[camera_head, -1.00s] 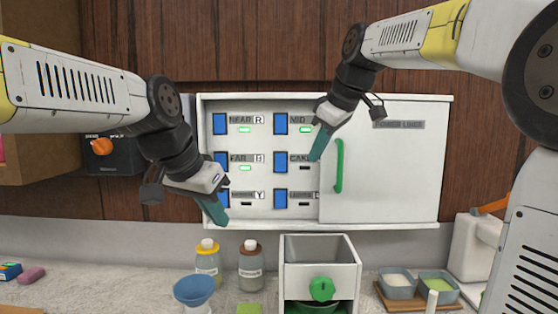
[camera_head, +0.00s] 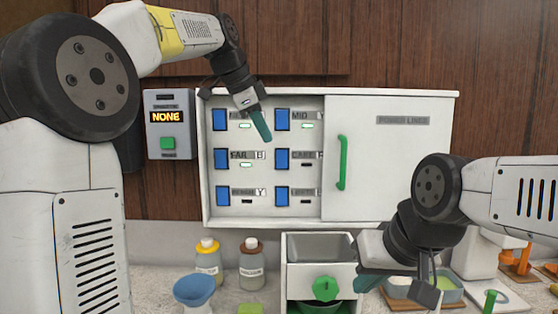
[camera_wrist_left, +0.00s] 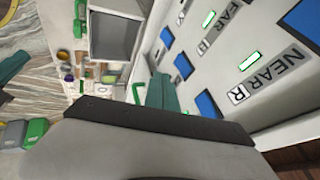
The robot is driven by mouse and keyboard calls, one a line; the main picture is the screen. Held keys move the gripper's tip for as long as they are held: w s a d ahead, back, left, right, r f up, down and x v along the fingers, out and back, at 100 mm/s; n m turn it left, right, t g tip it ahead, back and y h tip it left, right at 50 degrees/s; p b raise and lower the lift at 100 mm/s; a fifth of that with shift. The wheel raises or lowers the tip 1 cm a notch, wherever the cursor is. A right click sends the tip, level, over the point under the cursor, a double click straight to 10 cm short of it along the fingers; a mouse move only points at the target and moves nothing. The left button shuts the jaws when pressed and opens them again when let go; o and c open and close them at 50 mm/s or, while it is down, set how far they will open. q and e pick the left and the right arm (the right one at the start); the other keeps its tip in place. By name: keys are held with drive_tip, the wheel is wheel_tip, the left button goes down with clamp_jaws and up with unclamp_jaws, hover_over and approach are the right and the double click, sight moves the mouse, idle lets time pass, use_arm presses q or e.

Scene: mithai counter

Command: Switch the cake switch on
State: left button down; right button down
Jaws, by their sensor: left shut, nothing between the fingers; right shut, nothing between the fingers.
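The white power panel (camera_head: 264,217) on the wall holds two columns of blue switches with labels and small indicators. The cake switch (camera_head: 282,159) is the middle one of the right column; its indicator (camera_head: 307,165) is dark. The indicators by NEAR, FAR and MID glow green; the bottom two are dark. My left gripper (camera_head: 261,125) is shut and empty, in front of the panel between the columns, up and left of the cake switch. Its teal fingers (camera_wrist_left: 160,92) show in the left wrist view. My right gripper (camera_head: 368,283) is shut and empty, low over the counter.
A white door (camera_head: 385,165) with a green handle (camera_head: 342,162) covers the panel's right half. A grey box (camera_head: 170,125) reading NONE hangs left of it. Below stand two bottles (camera_head: 208,258), a blue funnel-shaped cup (camera_head: 194,289) and a drawer unit (camera_head: 318,250).

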sight(282, 159)
use_arm(q)
drive_tip(key=w+d+f, duration=0.3)
drive_tip(key=w+f, duration=0.5)
drive_tip(key=shift+w+d+f, duration=0.2)
drive_tip(key=shift+d+f, duration=0.1)
drive_tip(key=shift+f, duration=0.05)
idle(0.3)
drive_tip(key=shift+w+f, duration=0.1)
drive_tip(key=shift+w, duration=0.15)
